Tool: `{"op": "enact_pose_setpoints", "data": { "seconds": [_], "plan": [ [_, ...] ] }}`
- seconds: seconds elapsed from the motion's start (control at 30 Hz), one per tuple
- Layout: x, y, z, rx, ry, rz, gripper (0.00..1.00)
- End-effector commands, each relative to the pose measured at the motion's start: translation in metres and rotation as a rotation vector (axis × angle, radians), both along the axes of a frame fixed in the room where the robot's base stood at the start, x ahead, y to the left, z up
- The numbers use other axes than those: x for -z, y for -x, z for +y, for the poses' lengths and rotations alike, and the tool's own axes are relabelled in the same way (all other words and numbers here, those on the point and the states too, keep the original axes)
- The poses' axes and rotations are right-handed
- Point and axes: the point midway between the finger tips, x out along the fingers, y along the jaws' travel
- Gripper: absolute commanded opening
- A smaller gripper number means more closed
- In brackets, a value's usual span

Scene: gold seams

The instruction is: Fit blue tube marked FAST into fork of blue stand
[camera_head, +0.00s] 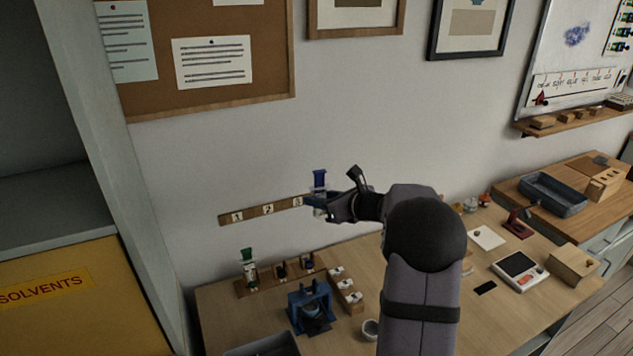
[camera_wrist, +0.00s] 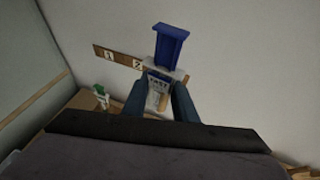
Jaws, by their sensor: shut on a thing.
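The blue-capped tube (camera_head: 320,179) is held upright in my gripper (camera_head: 316,203), well above the bench. In the wrist view the tube (camera_wrist: 159,84) shows its blue top and a pale label reading FAST between my two fingers (camera_wrist: 160,98). The fingers are shut on its body below the blue top. The blue stand (camera_head: 311,305) is on the bench, below and a little left of the tube. Its fork cannot be made out clearly at this size. The tube and the stand are apart.
A green-capped tube (camera_head: 248,263) stands in a wooden rack (camera_head: 266,286) behind the blue stand. A wooden block with white labels (camera_head: 345,289) is right of the stand. A numbered strip (camera_head: 267,209) is on the wall behind the tube. A dark tray (camera_head: 262,346) is in front.

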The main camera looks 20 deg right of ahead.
Motion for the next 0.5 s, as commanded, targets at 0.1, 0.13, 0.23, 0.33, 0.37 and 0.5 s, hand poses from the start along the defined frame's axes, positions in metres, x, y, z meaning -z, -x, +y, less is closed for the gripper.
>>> {"op": "enact_pose_setpoints", "data": {
  "seconds": [0.1,0.13,0.23,0.33,0.37,0.5],
  "plan": [
    [0.003,0.024,0.014,0.014,-0.006,0.005,0.03],
    [0.005,0.03,0.018,0.017,-0.005,0.005,0.03],
    [0.022,0.05,0.033,0.019,-0.006,0.006,0.03],
    [0.043,0.069,0.047,0.015,-0.006,0.006,0.03],
    [0.048,0.074,0.051,0.014,-0.006,0.005,0.03],
    [0.069,0.095,0.067,0.001,-0.005,0.005,0.03]
  ]
}}
